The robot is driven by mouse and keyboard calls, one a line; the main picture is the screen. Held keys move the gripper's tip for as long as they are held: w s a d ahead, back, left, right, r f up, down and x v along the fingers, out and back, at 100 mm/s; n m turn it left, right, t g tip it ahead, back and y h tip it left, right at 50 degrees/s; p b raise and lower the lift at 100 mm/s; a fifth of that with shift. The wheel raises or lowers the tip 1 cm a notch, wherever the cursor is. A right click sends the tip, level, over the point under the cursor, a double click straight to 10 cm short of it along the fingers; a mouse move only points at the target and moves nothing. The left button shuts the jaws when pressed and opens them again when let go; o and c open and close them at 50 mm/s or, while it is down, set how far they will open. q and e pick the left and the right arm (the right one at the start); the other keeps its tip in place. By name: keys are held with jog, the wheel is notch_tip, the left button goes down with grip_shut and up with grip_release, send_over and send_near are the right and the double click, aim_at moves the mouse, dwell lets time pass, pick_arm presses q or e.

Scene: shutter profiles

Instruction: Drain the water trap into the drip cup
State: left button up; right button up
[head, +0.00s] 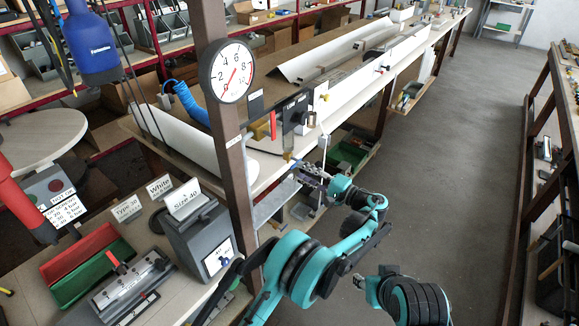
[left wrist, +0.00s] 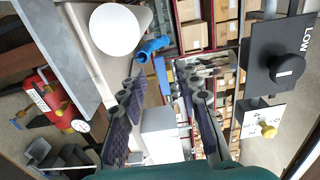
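My left gripper (head: 312,180) is in the middle of the head view, below the front edge of the bench. Its fingers stand apart in the left wrist view (left wrist: 165,110), with no object clearly held between them. A dark, upright unit that looks like the water trap (head: 289,120) hangs at the bench edge, above and slightly left of the gripper. A small blue and yellow fitting (head: 288,156) sits below it, close to the fingertips; contact cannot be told. I cannot make out the drip cup.
A brown post with a round gauge (head: 232,71) stands left of the gripper. A red handle (head: 273,125) and a blue hose (head: 190,103) are nearby. A grey box (head: 199,240) and red and green trays (head: 90,270) lie at left. The aisle floor (head: 450,150) is clear.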

aim_at(294, 167)
pick_arm(q)
jog(key=x, duration=0.5)
jog(key=shift+w+a+b, duration=0.1)
jog(key=shift+a+b, duration=0.05)
jog(key=shift+b, duration=0.25)
jog(key=shift+c, duration=0.3)
grip_shut()
